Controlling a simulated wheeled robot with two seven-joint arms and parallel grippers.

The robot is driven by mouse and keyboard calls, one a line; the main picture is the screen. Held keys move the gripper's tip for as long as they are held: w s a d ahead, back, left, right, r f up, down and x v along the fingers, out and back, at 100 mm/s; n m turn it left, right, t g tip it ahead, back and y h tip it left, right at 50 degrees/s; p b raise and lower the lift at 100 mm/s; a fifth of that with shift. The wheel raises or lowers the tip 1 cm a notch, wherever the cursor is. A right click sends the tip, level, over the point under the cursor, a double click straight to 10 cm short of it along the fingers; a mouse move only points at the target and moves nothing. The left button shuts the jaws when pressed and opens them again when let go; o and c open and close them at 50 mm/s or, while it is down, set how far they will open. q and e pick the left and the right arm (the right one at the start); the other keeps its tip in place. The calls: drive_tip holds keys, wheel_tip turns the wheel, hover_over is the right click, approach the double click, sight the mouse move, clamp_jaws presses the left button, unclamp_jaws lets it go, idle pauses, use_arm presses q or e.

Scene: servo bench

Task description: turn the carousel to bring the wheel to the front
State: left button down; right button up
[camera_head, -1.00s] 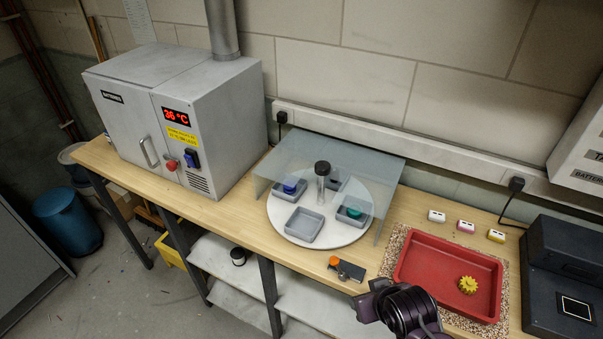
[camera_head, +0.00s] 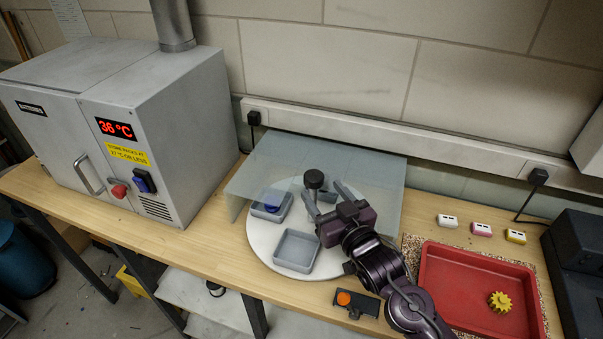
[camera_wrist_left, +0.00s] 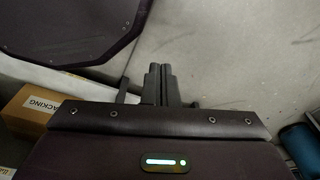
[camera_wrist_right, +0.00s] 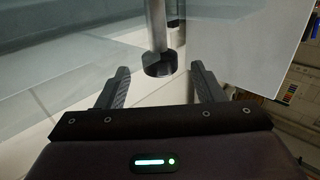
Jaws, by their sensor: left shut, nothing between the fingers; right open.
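The white round carousel (camera_head: 262,243) stands on the bench, partly under a clear cover. Its centre post has a black knob (camera_head: 314,179). An empty grey tray (camera_head: 296,251) is at the front, and a tray at the left holds a blue item (camera_head: 271,205). A third tray at the back is partly hidden. My right gripper (camera_head: 328,205) is open, its fingers around or just in front of the post; the knob also shows between the fingers in the right wrist view (camera_wrist_right: 160,64). My left gripper (camera_wrist_left: 160,84) is shut and empty, away from the carousel.
A clear cover (camera_head: 380,165) overhangs the carousel's back. A grey oven (camera_head: 130,130) stands left. A red tray (camera_head: 450,290) with a yellow gear (camera_head: 500,302) lies right. A small dark block with an orange knob (camera_head: 345,298) sits at the front edge.

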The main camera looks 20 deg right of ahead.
sight(319, 184)
drive_tip(key=w, duration=0.1)
drive_tip(key=r+p, duration=0.1)
drive_tip(key=w+p, duration=0.1)
drive_tip(key=shift+w+a+r, duration=0.2)
drive_tip(key=shift+w+a, duration=0.05)
drive_tip(key=shift+w, duration=0.05)
drive_tip(key=w, duration=0.2)
drive_tip(key=shift+w+a+f, duration=0.3)
drive_tip(key=shift+w, duration=0.15)
drive_tip(key=shift+c, duration=0.7)
drive_tip(key=c, duration=0.5)
drive_tip(key=shift+c, duration=1.1)
clamp_jaws()
use_arm(q)
drive_tip(key=s, duration=0.1)
drive_tip(key=s+r, duration=0.1)
drive_tip(key=s, duration=0.1)
drive_tip(key=s+r, duration=0.1)
drive_tip(key=s, duration=0.1)
drive_tip(key=shift+r, duration=0.15)
